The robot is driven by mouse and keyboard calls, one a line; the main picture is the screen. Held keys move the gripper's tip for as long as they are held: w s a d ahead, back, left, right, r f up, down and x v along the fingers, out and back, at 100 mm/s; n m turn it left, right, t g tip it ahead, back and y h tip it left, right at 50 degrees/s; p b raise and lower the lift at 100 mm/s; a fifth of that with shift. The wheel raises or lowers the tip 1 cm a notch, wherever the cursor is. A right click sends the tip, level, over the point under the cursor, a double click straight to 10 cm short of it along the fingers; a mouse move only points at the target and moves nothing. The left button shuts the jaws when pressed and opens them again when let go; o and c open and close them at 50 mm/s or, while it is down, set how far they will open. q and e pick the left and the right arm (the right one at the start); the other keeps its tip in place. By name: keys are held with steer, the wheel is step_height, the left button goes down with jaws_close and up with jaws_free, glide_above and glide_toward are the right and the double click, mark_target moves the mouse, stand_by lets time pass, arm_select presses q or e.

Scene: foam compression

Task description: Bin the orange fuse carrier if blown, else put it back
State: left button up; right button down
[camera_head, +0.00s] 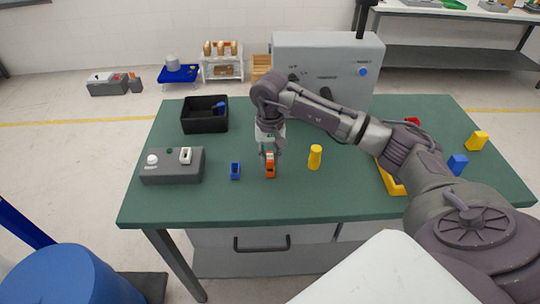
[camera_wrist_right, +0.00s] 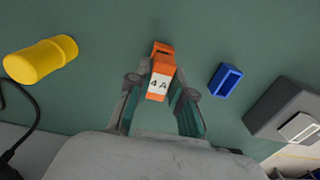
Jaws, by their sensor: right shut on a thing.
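The orange fuse carrier (camera_head: 270,168) is near the middle of the green table. In the right wrist view it (camera_wrist_right: 158,82) has a white label reading "4 A". My right gripper (camera_head: 268,152) points down over it and is shut on it; the fingers also flank it in the wrist view (camera_wrist_right: 161,92). I cannot tell whether it touches the table or whether its fuse is blown. A black open bin (camera_head: 203,128) stands at the back left with something blue inside. A grey box (camera_head: 172,168) with a white knob, a green spot and a white part is at the left. My left gripper is not in view.
A small blue block-like part (camera_head: 235,171) lies left of the carrier, a yellow cylinder (camera_head: 315,157) right of it. A grey cabinet (camera_head: 325,65) stands at the back. Yellow (camera_head: 477,141) and blue (camera_head: 458,165) blocks are at the right. The front table strip is clear.

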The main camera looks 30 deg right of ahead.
mark_target(270, 157)
steer(key=shift+f+b, duration=0.65)
steer(key=shift+f, duration=0.15)
steer(key=c, duration=1)
jaws_free()
steer(key=shift+o, duration=0.2)
steer(key=shift+r, duration=0.15)
steer(key=shift+r+p, duration=1.65)
steer(key=shift+r, duration=1.25)
